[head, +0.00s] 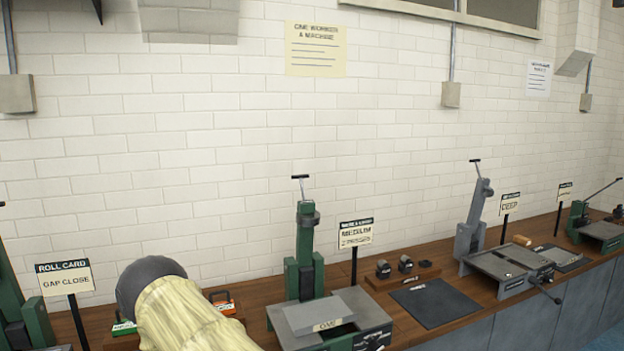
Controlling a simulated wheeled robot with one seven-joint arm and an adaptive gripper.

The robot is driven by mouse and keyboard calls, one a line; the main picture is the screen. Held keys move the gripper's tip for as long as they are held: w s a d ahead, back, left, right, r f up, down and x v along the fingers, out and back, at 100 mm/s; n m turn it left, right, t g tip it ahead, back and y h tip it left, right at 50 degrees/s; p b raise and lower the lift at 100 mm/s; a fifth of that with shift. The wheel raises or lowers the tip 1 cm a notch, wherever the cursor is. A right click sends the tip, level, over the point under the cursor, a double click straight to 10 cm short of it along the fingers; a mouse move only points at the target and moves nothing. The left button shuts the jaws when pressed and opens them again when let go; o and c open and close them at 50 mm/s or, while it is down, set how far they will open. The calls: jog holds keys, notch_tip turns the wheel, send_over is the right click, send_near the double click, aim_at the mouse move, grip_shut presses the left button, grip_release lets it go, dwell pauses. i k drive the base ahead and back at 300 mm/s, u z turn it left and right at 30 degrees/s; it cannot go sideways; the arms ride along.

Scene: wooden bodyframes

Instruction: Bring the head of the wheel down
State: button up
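Several bench machines with upright columns stand along the bench; I cannot tell which one is the wheel. The nearest whole one is a green machine (305,250) with a T-handle (300,184) on top and a grey plate bed (365,310) in front, beside a sign (356,233) reading "MEDIUM 2 PASSES". A grey machine (472,225) with a T-handle stands to the right by a "DEEP" sign (510,204). A part of my arm, in a beige cover with a dark rounded end, rises at the lower left. My gripper is not in view.
The wooden bench (445,258) runs along a white brick wall. A "GAP CLOSE" sign (64,279) and a cut-off green machine (20,310) are at the left. A dark mat (435,302) and a block with dark pieces (402,275) lie between the middle machines. Another green machine (580,220) stands far right.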

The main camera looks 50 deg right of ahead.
aim_at(307, 217)
jog(key=z, duration=1.35)
